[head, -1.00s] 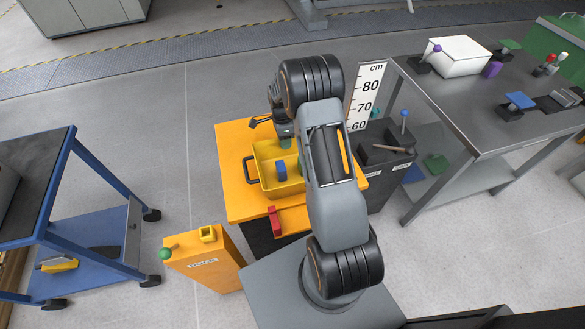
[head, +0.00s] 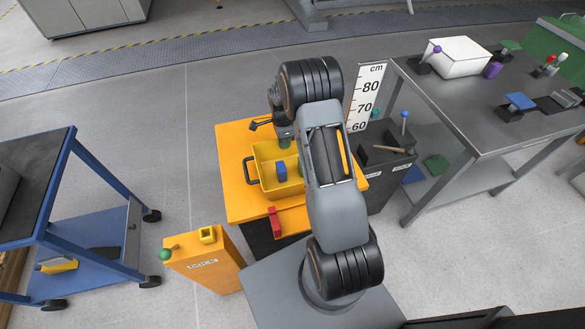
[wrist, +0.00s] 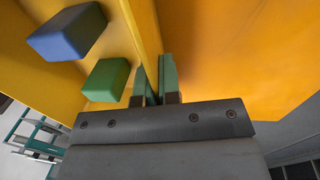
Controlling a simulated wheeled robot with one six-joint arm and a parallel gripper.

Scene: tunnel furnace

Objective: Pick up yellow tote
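The yellow tote (head: 264,151) sits on the orange-topped stand in front of me, with a dark handle on its left side. A blue block (head: 281,172) lies inside it; the wrist view shows the blue block (wrist: 68,32) and a green block (wrist: 106,80). My gripper (wrist: 157,78) straddles the tote's wall (wrist: 146,25), one green finger on each side. The fingers look closed on the wall, with little gap showing. In the head view my arm hides the tote's right side and most of my gripper (head: 284,140).
The orange stand (head: 237,200) carries a red object (head: 274,222) near its front edge. An orange dock box (head: 205,268) stands at lower left, a blue cart (head: 95,262) further left. A dark bin (head: 390,165) and grey workbench (head: 465,105) are right. Floor beyond the stand is clear.

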